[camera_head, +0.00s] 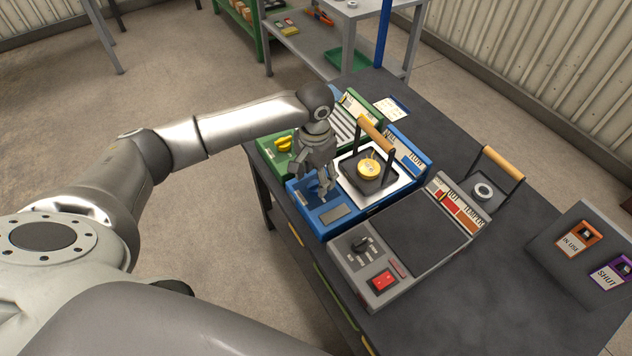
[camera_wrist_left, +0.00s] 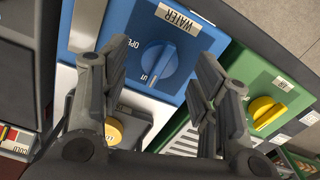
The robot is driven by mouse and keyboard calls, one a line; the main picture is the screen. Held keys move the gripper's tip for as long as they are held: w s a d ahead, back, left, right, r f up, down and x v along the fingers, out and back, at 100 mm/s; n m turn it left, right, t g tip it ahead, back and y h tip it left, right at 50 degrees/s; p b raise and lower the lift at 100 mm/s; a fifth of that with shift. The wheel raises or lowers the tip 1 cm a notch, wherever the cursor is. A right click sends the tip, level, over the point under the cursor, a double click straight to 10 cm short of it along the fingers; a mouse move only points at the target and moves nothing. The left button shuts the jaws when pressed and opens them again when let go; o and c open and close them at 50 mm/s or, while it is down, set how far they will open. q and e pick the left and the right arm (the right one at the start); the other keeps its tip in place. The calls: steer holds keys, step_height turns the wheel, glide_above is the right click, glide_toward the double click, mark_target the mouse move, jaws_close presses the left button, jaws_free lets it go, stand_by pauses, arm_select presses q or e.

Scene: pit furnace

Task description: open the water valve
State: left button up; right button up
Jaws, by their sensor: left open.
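The water valve is a round blue knob (camera_wrist_left: 158,62) on a blue panel (camera_wrist_left: 197,45) under a "WATER" label (camera_wrist_left: 179,17). "OPEN" is printed to the knob's left in the wrist view; a white mark shows on its lower part. My left gripper (camera_head: 325,190) is open and empty, pointing down over the front of the blue unit (camera_head: 413,153). In the wrist view its fingers (camera_wrist_left: 162,58) appear either side of the knob; I cannot tell whether they touch it. In the head view the gripper hides the knob. My right gripper is not in view.
A green unit with a yellow knob (camera_head: 284,143) stands to the left. A yellow-topped piece with a wooden-handled frame (camera_head: 376,135) is behind the gripper. A grey unit with a red switch (camera_head: 382,281) stands to the right on the dark bench (camera_head: 480,285).

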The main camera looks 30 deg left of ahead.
mark_target(315, 183)
arm_select(q)
steer(key=shift+f, duration=1.45)
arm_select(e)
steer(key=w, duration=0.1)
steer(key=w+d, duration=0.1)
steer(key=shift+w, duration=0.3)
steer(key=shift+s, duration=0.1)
arm_select(q)
steer(key=shift+c, duration=1.5)
steer(key=c, duration=0.5)
steer(key=shift+c, duration=1.2)
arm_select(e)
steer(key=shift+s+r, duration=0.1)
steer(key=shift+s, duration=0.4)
